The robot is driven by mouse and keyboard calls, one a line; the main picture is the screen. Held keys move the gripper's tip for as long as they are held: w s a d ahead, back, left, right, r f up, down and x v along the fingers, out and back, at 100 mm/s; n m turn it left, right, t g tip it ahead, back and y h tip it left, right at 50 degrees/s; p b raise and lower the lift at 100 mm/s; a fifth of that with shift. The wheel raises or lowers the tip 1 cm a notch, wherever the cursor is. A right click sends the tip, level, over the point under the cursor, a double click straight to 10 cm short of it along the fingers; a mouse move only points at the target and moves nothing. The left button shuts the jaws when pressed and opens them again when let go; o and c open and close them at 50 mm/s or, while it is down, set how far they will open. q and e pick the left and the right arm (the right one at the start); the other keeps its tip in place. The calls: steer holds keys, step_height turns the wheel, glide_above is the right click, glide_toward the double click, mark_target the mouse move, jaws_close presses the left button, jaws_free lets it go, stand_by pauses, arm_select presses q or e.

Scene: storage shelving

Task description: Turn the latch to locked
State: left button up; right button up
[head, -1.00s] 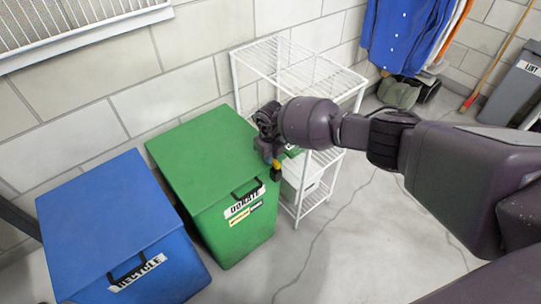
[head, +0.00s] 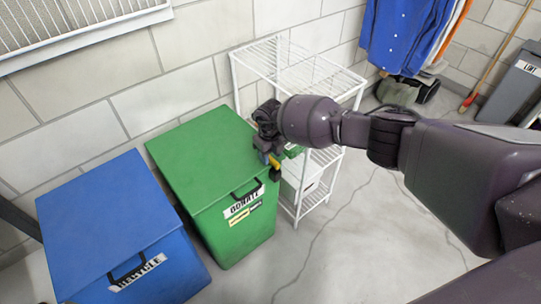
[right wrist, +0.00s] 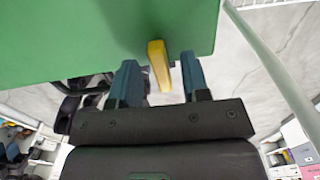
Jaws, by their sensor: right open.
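The latch shows as a yellow lever (right wrist: 158,65) at the edge of the green bin in the right wrist view. A small bit of yellow also shows in the head view (head: 275,161), beside the bin's right side. My right gripper (right wrist: 160,82) is open, with one blue finger on each side of the yellow lever and visible gaps between. In the head view my right gripper (head: 268,157) is at the right side of the green bin (head: 200,152), and my wrist hides part of this area. My left gripper is not in view.
A blue bin labelled RECYCLE (head: 110,215) stands left of the green DONATE bin. A white wire shelf (head: 290,65) stands close behind and right of my gripper. Clothes (head: 410,35) hang at the back right. The floor (head: 345,245) in front is clear.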

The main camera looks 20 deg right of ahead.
step_height(320, 180, up, 10)
steer(key=p, duration=0.2)
stand_by(0.5)
